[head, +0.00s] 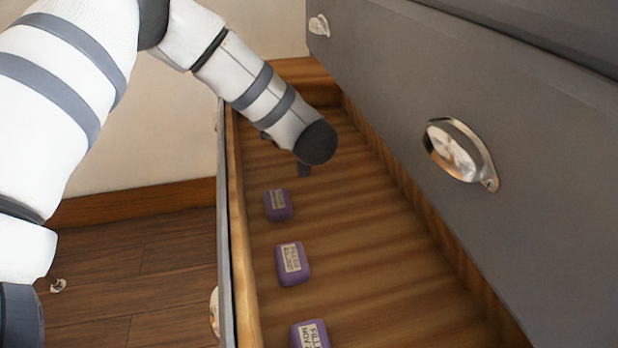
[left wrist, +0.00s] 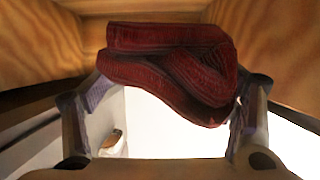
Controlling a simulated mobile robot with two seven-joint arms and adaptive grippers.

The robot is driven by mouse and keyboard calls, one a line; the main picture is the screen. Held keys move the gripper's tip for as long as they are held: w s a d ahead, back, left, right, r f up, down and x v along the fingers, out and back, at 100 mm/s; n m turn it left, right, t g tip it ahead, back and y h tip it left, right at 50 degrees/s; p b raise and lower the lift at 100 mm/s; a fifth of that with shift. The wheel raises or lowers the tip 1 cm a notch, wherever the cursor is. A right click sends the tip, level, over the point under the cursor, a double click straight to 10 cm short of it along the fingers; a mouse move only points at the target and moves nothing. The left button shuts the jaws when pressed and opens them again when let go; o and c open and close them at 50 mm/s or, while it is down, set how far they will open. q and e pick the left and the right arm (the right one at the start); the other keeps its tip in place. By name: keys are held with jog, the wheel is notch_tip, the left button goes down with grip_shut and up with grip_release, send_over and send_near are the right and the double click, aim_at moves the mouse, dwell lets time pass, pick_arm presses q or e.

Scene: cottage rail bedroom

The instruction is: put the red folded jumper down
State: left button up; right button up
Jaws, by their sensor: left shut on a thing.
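The red folded jumper (left wrist: 165,62) shows in the left wrist view, between the two fingers of my left gripper (left wrist: 170,97). The gripper is shut on it. In the head view my left arm reaches down over the far part of an open drawer (head: 350,235), and only bits of the left gripper (head: 304,169) show below the dark wrist. The jumper is hidden there behind the wrist. I cannot tell whether the jumper touches the drawer floor. My right gripper is in neither view.
Three purple labelled blocks lie in a row along the drawer's left side: far (head: 278,205), middle (head: 292,263) and near (head: 310,335). The drawer floor right of them is bare. The grey dresser front (head: 400,90) with metal cup handles (head: 460,152) rises at right.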

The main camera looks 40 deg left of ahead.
pick_arm(q)
jog(key=x, duration=0.4)
jog(key=b+x, duration=0.1)
jog(key=x, duration=0.1)
jog(key=shift+s+a+f, duration=0.2)
jog(key=shift+a+f, duration=0.2)
jog(key=shift+f, duration=0.05)
jog(key=b, duration=0.2)
send_over(282, 154)
notch_tip(282, 154, down, 5)
jog(key=shift+s+d+f, duration=0.1)
jog(key=shift+d, duration=0.05)
notch_tip(282, 154, down, 3)
jog(key=shift+f+b, duration=0.2)
jog(key=shift+b, duration=0.4)
jog(key=shift+r, duration=0.15)
jog(key=o, duration=1.3)
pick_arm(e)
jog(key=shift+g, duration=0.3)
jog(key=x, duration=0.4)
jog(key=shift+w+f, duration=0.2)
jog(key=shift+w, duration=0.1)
